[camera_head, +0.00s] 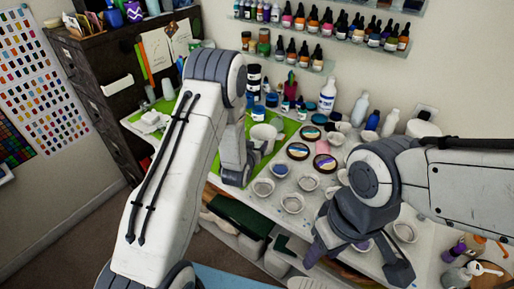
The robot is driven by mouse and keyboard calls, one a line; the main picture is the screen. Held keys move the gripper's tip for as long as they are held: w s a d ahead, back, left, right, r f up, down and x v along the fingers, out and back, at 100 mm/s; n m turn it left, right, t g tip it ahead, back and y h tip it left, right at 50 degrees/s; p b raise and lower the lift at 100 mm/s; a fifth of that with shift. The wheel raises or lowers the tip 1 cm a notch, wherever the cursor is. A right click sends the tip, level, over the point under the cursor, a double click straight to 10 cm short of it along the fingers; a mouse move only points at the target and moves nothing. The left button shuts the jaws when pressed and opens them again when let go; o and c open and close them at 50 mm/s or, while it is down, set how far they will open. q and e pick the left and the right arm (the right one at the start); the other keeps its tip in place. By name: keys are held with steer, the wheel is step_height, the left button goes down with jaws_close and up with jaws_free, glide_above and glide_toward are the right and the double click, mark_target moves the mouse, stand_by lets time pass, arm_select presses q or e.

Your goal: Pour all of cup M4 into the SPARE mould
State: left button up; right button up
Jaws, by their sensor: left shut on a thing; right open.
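My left gripper (240,172) is over the near edge of the green mat (206,152), shut on what appears to be a white cup (263,137); my arm and fingers hide part of the contact. No M4 label is readable. Several small white round dishes (263,187) stand on the white table to the right, some empty-looking, others with coloured contents (324,163). I cannot read which is the SPARE mould.
Bottles and jars crowd the table's back, including a white bottle (327,94). Shelves of dropper bottles (320,25) hang on the wall. A dark drawer cabinet (100,84) stands at left. Dark green bins (240,216) sit below the table.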

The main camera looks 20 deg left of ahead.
arm_select(q)
steer(key=shift+s+a+r+n+h, duration=0.1)
steer(key=shift+a+r+n+h, duration=0.2)
steer(key=shift+n+h, duration=0.35)
steer(key=shift+a+r+n+t+h+p, duration=0.2)
steer(key=shift+n+t+h+p, duration=0.25)
steer(key=shift+n, duration=0.7)
steer(key=shift+n+t+h+b, duration=0.35)
steer(key=shift+n+t+h, duration=0.25)
steer(key=shift+n, duration=0.6)
steer(key=shift+f+n+t+b, duration=0.25)
steer(key=shift+n+b, duration=0.1)
steer(key=shift+n, duration=0.35)
steer(key=shift+r+h, duration=0.25)
steer(key=shift+h, duration=0.05)
steer(key=shift+s+a+f+n+t+h+b, duration=0.15)
steer(key=shift+n+t+b, duration=0.1)
steer(key=shift+n+b, duration=0.35)
steer(key=shift+d+f+n+t+h+b, duration=0.15)
steer(key=shift+n+t+b, duration=0.1)
steer(key=shift+n+b, duration=0.35)
